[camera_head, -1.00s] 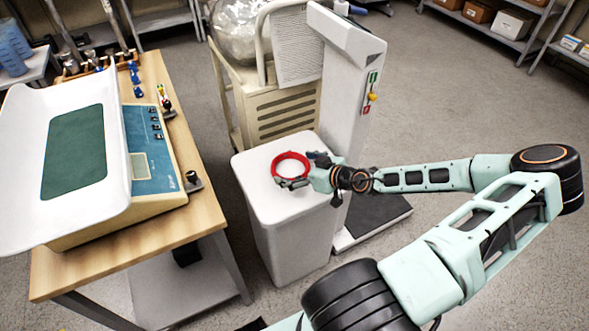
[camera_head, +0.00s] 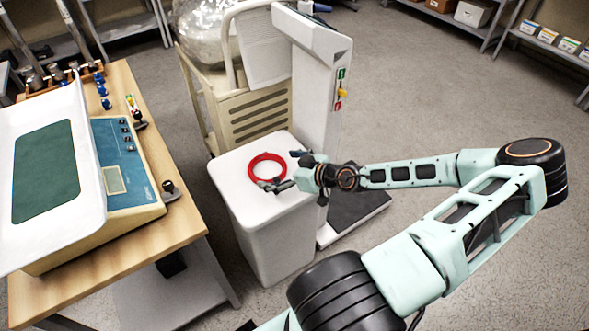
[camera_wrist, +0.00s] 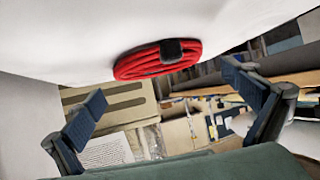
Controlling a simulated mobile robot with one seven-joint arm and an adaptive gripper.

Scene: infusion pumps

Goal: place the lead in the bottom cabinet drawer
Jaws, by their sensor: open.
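The lead, a red coil (camera_head: 267,168) with a dark tie, lies on the flat top of a white cabinet-like box (camera_head: 227,183). My gripper (camera_head: 284,171) is open at the right edge of the coil, its fingers spread and low over the box top. In the wrist view the red coil (camera_wrist: 150,62) lies against the white surface, beyond the gap between the open fingers (camera_wrist: 170,94). Nothing is held. No drawer fronts can be made out on the sides of the box that show.
A wooden table (camera_head: 165,225) with a baby scale (camera_head: 130,165) stands at left. A beige cart (camera_head: 262,102) and a white column (camera_head: 310,100) stand close behind the box. Shelves (camera_head: 555,50) line the back. Open floor (camera_head: 440,90) lies at right.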

